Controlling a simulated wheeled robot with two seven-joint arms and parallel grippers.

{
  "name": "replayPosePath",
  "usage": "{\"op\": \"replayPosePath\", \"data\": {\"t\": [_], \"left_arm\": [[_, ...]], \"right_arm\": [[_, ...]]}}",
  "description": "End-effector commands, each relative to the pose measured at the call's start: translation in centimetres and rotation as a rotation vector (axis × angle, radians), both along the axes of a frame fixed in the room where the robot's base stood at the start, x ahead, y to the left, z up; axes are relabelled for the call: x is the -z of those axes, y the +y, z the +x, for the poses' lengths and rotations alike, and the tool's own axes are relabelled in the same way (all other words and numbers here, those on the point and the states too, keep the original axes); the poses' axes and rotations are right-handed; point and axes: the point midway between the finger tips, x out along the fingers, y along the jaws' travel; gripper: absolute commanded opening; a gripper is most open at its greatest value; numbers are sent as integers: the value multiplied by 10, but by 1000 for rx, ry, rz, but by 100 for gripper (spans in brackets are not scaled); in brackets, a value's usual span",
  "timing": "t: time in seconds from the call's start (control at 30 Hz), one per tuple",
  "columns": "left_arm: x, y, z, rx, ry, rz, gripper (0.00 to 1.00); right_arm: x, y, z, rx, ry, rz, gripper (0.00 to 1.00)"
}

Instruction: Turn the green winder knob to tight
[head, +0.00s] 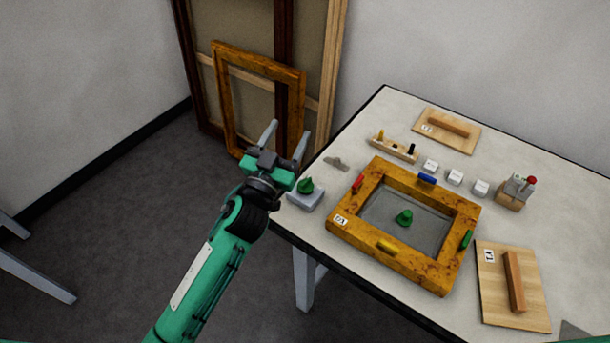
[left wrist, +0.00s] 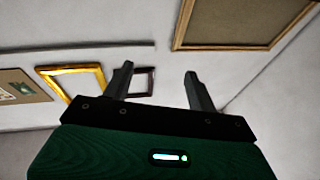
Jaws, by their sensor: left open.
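A green knob (head: 306,185) sits on a small grey block (head: 304,200) at the table's left edge. I cannot tell which is the winder knob, and no tight mark is readable. My left gripper (head: 288,130) is open and empty, raised beyond the table's left edge, just up and left of the grey block and apart from it. In the left wrist view its two fingers (left wrist: 158,70) are spread with nothing between them. My right gripper is not in view.
The gilt frame carries red, blue, yellow and green pieces on its sides. White cubes (head: 455,177), a small rack (head: 394,149), a tool holder (head: 512,192) and two handled boards (head: 447,131) (head: 497,290) lie around it. Frames (head: 220,100) lean on the wall behind my gripper.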

Motion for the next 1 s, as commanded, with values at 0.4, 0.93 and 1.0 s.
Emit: {"op": "replayPosePath", "data": {"t": [0.4, 0.93, 1.0], "left_arm": [[-88, -169, -73, 874, -491, 316, 58], [18, -121, -44, 1393, 115, 1554, 58], [17, -96, -27, 1335, 260, 1696, 58]], "right_arm": [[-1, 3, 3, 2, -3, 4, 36], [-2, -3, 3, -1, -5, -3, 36], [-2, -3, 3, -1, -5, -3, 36]]}}
